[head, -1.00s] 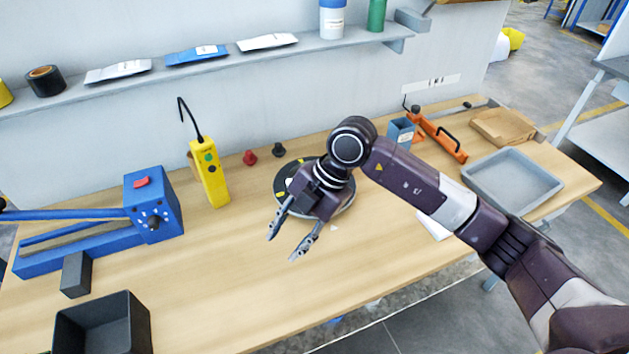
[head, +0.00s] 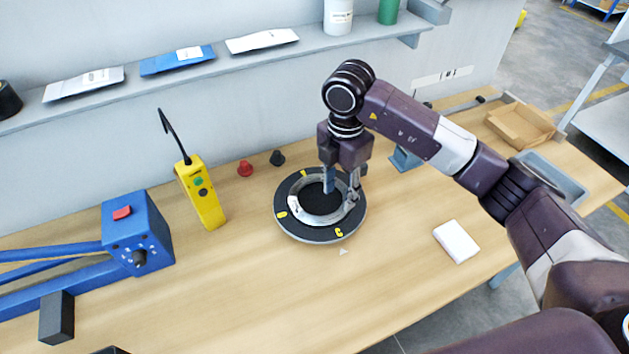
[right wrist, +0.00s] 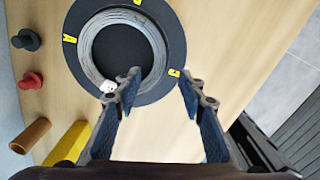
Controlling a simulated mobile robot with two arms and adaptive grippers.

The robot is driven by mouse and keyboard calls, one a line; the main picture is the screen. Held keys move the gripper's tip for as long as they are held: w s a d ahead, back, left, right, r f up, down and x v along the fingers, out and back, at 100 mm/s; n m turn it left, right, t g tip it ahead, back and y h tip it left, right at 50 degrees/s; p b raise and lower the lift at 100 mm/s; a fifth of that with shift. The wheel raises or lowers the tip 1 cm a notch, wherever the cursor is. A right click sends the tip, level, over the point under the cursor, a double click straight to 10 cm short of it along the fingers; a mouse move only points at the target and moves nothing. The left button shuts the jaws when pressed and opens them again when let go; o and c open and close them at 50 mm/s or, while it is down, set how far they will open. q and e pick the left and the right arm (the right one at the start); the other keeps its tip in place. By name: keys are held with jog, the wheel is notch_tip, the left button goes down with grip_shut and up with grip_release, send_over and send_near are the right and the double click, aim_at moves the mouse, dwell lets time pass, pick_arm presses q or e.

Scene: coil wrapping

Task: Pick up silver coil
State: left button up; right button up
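The silver coil (head: 306,219) is a flat ring lying on a round black turntable (head: 310,234) with yellow letters. The coil also shows in the right wrist view (right wrist: 84,52), with a small white tag on it. My right gripper (head: 341,196) points down at the coil's right rear side. In the right wrist view its two fingers (right wrist: 158,77) are apart. One fingertip appears over the coil's dark centre and the other outside the ring, with the coil's rim between them. Contact cannot be told.
A yellow handheld device (head: 202,193) stands left of the turntable, with red (head: 245,168) and black (head: 277,158) knobs behind. A blue machine (head: 138,235) is at the left. A white block (head: 456,241) lies right. The bench's front middle is clear.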

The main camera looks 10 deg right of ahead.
aim_at(340, 211)
jog(key=shift+w+f, duration=0.25)
jog(key=shift+w, duration=0.25)
jog(key=shift+f, duration=0.3)
jog(key=f+p, duration=0.2)
jog(key=s+f, duration=0.1)
jog(key=shift+d+p, duration=0.3)
jog(key=shift+p, duration=0.1)
jog(key=f, duration=0.2)
jog(key=shift+w+f+p, duration=0.25)
jog(key=shift+f+p, duration=0.05)
jog(key=shift+p, duration=0.1)
jog(key=shift+f, duration=0.5)
jog(key=c, duration=1)
pick_arm(q)
jog(key=r, duration=0.1)
jog(key=s+r, duration=0.1)
jog(key=r, duration=0.1)
jog(key=shift+r, duration=0.3)
pick_arm(e)
grip_shut()
jog(key=shift+r, duration=0.1)
